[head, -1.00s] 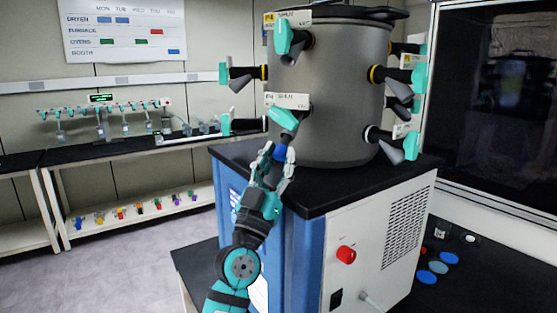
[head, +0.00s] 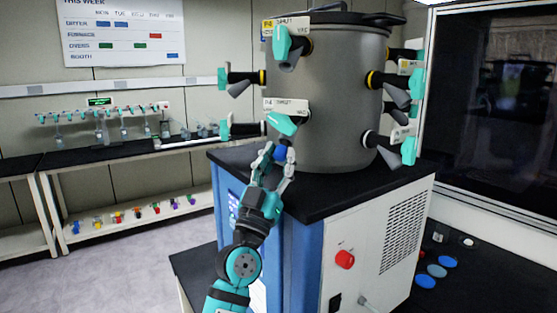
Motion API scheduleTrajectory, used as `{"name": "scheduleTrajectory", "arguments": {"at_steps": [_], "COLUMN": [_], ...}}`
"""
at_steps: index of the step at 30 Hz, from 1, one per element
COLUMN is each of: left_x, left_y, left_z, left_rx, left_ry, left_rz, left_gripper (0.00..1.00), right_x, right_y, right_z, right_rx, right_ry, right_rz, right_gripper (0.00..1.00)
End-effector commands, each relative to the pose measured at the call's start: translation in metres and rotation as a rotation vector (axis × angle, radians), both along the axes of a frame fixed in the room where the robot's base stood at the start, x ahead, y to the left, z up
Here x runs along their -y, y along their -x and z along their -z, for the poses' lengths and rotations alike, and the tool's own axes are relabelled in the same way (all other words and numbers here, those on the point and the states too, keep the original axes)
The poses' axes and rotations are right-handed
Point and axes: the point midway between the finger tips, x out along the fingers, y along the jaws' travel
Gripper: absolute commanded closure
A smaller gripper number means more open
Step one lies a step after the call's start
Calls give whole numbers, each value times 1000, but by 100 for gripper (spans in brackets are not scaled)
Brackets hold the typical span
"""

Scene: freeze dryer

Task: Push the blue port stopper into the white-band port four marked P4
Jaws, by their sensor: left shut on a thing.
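The blue port stopper (head: 281,153) is between the fingers of my left gripper (head: 279,160), which is shut on it. The port marked P4 is on the lower front of the grey drum, under its white label (head: 286,105). A teal valve handle (head: 281,123) covers much of this port, so its opening and white band do not show clearly. The stopper is just below the handle, and I cannot tell whether it touches the port. My right gripper is not in view.
The grey drum (head: 335,95) stands on the black top of the dryer cabinet, with other teal-handled ports around its sides. Blue discs (head: 437,271) lie on the low black surface at right. A bench (head: 105,155) with glassware stands at the back left.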

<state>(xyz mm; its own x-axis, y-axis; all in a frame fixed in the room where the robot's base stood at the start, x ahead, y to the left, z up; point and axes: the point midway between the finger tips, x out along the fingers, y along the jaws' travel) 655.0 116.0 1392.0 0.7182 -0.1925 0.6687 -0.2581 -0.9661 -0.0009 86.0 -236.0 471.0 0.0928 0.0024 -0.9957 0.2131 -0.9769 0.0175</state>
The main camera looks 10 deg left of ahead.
Motion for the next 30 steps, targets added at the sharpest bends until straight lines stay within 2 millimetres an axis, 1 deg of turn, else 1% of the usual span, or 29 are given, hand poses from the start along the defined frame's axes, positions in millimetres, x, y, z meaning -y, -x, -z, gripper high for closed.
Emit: {"name": "scheduleTrajectory", "arguments": {"at_steps": [9,10,15,25,29,30], "left_x": [0,0,1,0,-3,-4], "left_y": [-4,-4,-4,-2,8,14], "left_z": [-6,-5,-4,-1,10,15], "left_rx": [3,3,2,0,-2,-2], "left_ry": [0,0,0,0,-1,-1], "left_rz": [-2,-2,-1,-1,-1,-2], "left_gripper": [96,70,48,47,47,47], "right_x": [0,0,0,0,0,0], "right_y": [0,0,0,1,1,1], "right_z": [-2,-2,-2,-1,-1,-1], "right_rx": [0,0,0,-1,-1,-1], "right_ry": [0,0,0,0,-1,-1], "right_rz": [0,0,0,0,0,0], "right_gripper": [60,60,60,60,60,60]}}
